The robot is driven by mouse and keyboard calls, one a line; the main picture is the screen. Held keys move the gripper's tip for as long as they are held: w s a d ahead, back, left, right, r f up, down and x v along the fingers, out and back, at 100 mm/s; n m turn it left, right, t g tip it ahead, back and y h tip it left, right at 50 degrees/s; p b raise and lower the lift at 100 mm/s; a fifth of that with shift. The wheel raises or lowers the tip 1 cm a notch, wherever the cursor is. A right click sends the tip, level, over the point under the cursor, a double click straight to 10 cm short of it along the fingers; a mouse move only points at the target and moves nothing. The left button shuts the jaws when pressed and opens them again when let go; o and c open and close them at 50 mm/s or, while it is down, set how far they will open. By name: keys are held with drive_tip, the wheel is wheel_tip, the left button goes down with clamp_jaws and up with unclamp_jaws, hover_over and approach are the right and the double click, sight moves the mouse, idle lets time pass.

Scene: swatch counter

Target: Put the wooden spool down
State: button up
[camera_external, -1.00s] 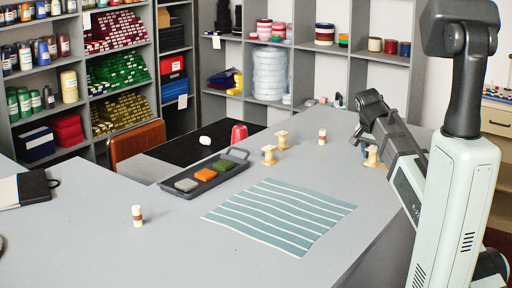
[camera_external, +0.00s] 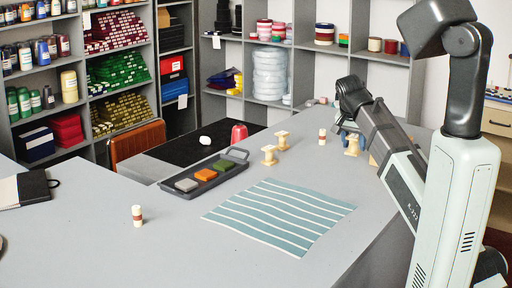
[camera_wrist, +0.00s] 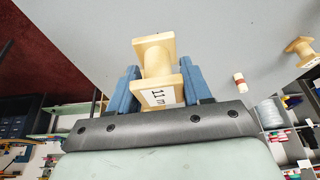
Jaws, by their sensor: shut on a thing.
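A pale wooden spool (camera_wrist: 158,62) with square ends and an "11 m" label is between my gripper's blue fingers in the wrist view. My gripper (camera_external: 351,138) is shut on this spool, which also shows in the external view (camera_external: 352,149) at the counter's far right side. The grey counter (camera_external: 265,250) lies beneath; I cannot tell whether the spool touches it. Another wooden spool (camera_wrist: 300,48) stands at the right of the wrist view. Two wooden spools, one nearer (camera_external: 268,155) and one farther (camera_external: 282,140), stand beside the tray in the external view.
A small red-and-white reel (camera_external: 322,136) stands left of my gripper; a similar one (camera_external: 137,216) stands at front left. A dark tray (camera_external: 215,176) holds coloured blocks. A striped blue cloth (camera_external: 280,215) lies mid-counter. Bare counter surrounds the cloth.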

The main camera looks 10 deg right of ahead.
drive_tip(key=s+a+f+n+t+y, duration=0.1)
drive_tip(key=s+a+n, duration=0.25)
drive_tip(key=a, duration=1.35)
drive_tip(key=s+a+f+n+y, duration=0.1)
drive_tip(key=s+a+n, duration=0.3)
drive_tip(key=a, duration=1.2)
drive_tip(key=s+a+n+y, duration=0.1)
drive_tip(key=s+a+n, duration=0.1)
drive_tip(key=s+a, duration=0.75)
drive_tip(key=s+a+n+y, duration=0.1)
drive_tip(key=s+a, duration=0.3)
drive_tip(key=a, duration=1)
drive_tip(key=s+a+n+y, duration=0.1)
drive_tip(key=s+a+n, duration=0.1)
drive_tip(key=s+a, duration=0.75)
drive_tip(key=w+a+r+n+g+y, duration=0.15)
drive_tip(key=w+a+n, duration=0.3)
drive_tip(key=a, duration=0.75)
drive_tip(key=shift+h, duration=0.25)
drive_tip(key=shift+s+a+f, duration=0.1)
drive_tip(key=shift+f, duration=2.2)
drive_tip(key=shift+s+a+f, duration=0.1)
drive_tip(key=shift+f, duration=2.15)
drive_tip(key=o, duration=1)
drive_tip(key=shift+f, duration=0.1)
drive_tip(key=shift+o, duration=0.2)
